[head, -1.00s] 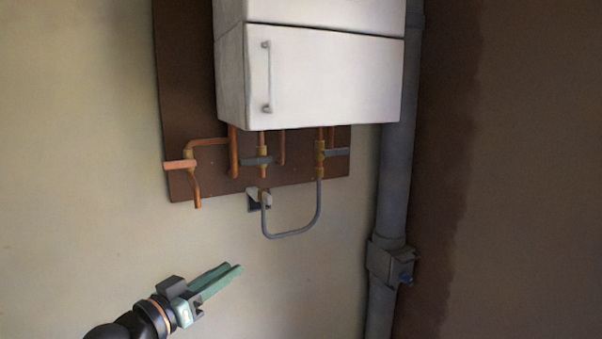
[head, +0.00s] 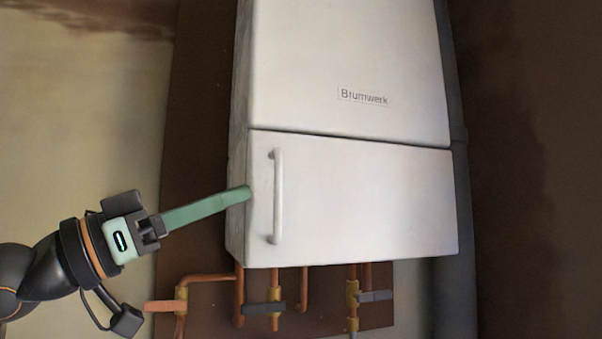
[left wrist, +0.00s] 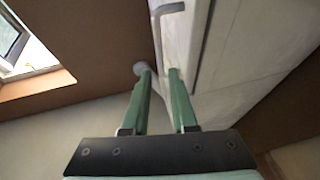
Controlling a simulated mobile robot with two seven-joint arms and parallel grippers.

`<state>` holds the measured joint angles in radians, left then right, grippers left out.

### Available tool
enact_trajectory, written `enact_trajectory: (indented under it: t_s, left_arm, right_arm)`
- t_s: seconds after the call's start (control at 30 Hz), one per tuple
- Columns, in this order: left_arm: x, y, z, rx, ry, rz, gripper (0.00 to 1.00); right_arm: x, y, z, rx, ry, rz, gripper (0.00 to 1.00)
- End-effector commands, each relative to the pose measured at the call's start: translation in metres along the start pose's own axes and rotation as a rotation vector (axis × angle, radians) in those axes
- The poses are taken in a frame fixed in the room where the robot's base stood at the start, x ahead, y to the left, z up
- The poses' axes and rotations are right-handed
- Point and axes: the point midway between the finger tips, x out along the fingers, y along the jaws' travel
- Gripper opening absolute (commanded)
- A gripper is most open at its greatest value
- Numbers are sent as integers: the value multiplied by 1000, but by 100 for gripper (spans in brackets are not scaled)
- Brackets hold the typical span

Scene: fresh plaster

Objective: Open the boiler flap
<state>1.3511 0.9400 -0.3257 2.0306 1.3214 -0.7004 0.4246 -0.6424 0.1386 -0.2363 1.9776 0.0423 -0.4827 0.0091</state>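The boiler flap (head: 360,205) is the white lower front panel of the boiler. It looks shut, with a thin dark seam along its top. Its white upright bar handle (head: 278,197) is near the flap's left edge. My left gripper (head: 246,194) has its green fingertips at the flap's left edge, a little left of the handle; the fingers overlap there. In the left wrist view, the two fingers (left wrist: 160,72) stand apart with a gap between them. The handle (left wrist: 167,8) shows ahead of them, and I see no grip on it. My right gripper is not in view.
The boiler's upper casing (head: 345,60) is above the flap. Copper pipes with valves (head: 263,308) hang below it. A grey vertical pipe (head: 455,290) runs at the right. In the left wrist view, a bright window (left wrist: 15,45) is at the upper left.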

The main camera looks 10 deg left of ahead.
Motion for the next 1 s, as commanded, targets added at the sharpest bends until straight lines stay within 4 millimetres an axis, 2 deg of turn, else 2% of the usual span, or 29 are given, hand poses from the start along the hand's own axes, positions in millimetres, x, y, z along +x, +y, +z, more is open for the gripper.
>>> enact_trajectory:
  t_s: [0.3, 0.5, 0.67, 0.93, 1.0]
  left_arm:
    - [67, 1, -3, -2, 1, 3, 26]
    - [96, 0, -2, 0, 1, 1, 26]
    - [106, 0, 0, 0, -1, 0, 26]
    - [107, 0, 0, 1, 0, 0, 26]
    - [107, 0, 0, 1, 0, 0, 20]
  right_arm:
    - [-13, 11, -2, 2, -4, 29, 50]
    - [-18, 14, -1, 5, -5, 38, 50]
    - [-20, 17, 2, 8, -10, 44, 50]
    - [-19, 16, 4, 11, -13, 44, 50]
    - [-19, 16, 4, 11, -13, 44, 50]
